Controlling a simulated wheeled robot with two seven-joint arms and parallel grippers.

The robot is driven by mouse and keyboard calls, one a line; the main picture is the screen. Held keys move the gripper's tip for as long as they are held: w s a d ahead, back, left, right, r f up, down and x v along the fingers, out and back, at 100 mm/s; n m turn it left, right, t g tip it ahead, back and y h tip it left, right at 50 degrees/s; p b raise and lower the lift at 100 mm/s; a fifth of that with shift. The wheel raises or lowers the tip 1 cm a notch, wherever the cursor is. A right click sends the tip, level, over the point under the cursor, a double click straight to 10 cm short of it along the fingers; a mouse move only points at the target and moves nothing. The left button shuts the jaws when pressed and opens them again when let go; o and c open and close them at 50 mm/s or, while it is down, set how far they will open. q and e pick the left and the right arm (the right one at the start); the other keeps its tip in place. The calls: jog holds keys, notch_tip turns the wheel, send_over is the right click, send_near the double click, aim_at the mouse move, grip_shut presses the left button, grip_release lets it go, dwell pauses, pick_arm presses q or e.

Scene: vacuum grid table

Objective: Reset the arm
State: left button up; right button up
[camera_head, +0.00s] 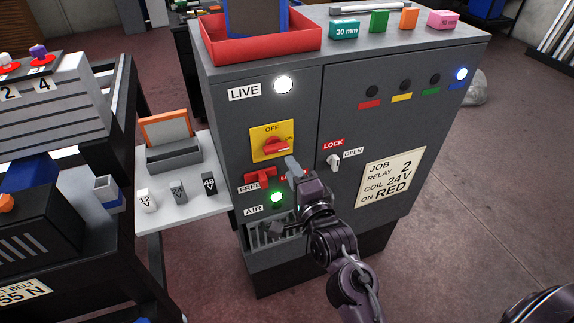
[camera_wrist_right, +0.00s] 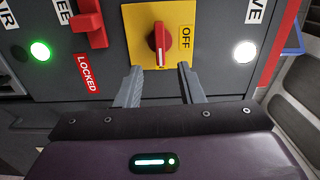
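My right arm rises from the bottom of the head view towards the grey cabinet (camera_head: 300,110). My right gripper (camera_head: 291,165) is just in front of the panel, below the red rotary switch (camera_head: 276,146) on its yellow plate. In the wrist view the two fingers of my right gripper (camera_wrist_right: 160,78) are apart, with nothing held between them. The red knob (camera_wrist_right: 160,43) is just beyond the fingertips; I cannot tell if they touch the plate. Its handle lies across, away from the OFF label. My left gripper is not in view.
The red lever (camera_head: 262,178) is near FREE; LOCKED is partly hidden. The LIVE (camera_head: 283,84), AIR (camera_head: 277,197) and blue (camera_head: 460,74) lamps glow. A lock key (camera_head: 334,162) sits right of my gripper. A white side shelf (camera_head: 185,212) holds labelled blocks.

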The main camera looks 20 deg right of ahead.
jog(key=shift+s, duration=0.35)
jog(key=s+a+f+n+g, duration=0.2)
jog(key=s+f+n+g, duration=0.1)
jog(key=f, duration=1)
jog(key=s+a+f+n+g+y, duration=0.1)
jog(key=s+f+n+g, duration=0.25)
jog(key=f, duration=0.85)
jog(key=s+a+f+n+g, duration=0.2)
jog(key=s+f+n, duration=0.15)
jog(key=f, duration=0.95)
jog(key=s+d+f+n+g, duration=0.3)
jog(key=s+f+n+g, duration=0.15)
jog(key=s+f, duration=0.85)
jog(key=s+d+f+n+g, duration=0.2)
jog(key=s+d+f, duration=0.1)
jog(key=s, duration=0.6)
jog(key=s+d+f+n+g+h, duration=0.1)
jog(key=s+d+f+n+g, duration=0.1)
jog(key=s+f, duration=0.3)
jog(key=s+d+n, duration=0.1)
jog(key=s, duration=0.3)
jog(key=shift+s+d+f+h, duration=0.15)
jog(key=shift+d+f+h, duration=0.15)
jog(key=shift+d+f, duration=0.05)
